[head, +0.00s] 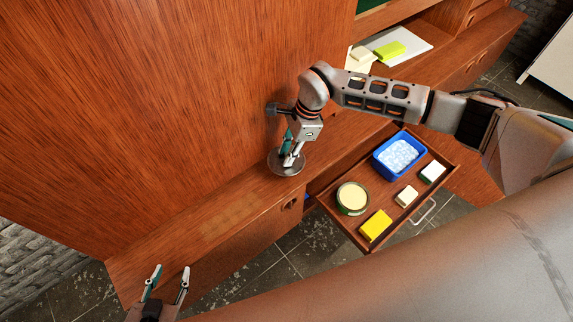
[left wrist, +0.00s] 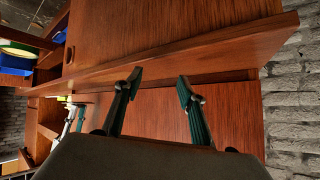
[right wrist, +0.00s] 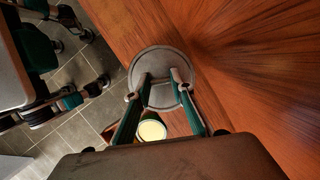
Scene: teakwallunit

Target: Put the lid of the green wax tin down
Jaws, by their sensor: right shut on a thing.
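The lid (head: 280,168) is a grey round disc at the ledge (head: 226,205) in front of the tall wooden panel. My right gripper (head: 290,160) is shut on it from above; the lid also shows at the fingertips in the right wrist view (right wrist: 158,62). I cannot tell whether its underside touches the ledge. The green wax tin (head: 352,198) stands without its lid in the open drawer, its pale yellow wax showing; it also shows in the right wrist view (right wrist: 151,131). My left gripper (head: 168,278) is open and empty at the lower left, near the ledge's left end.
The open drawer (head: 440,176) also holds a blue tub (head: 377,164), a yellow block (head: 376,225) and two whitish blocks (head: 406,196) (head: 433,171). A yellow-green block (head: 389,50) lies on a white sheet on the back shelf. The ledge left of the lid is clear.

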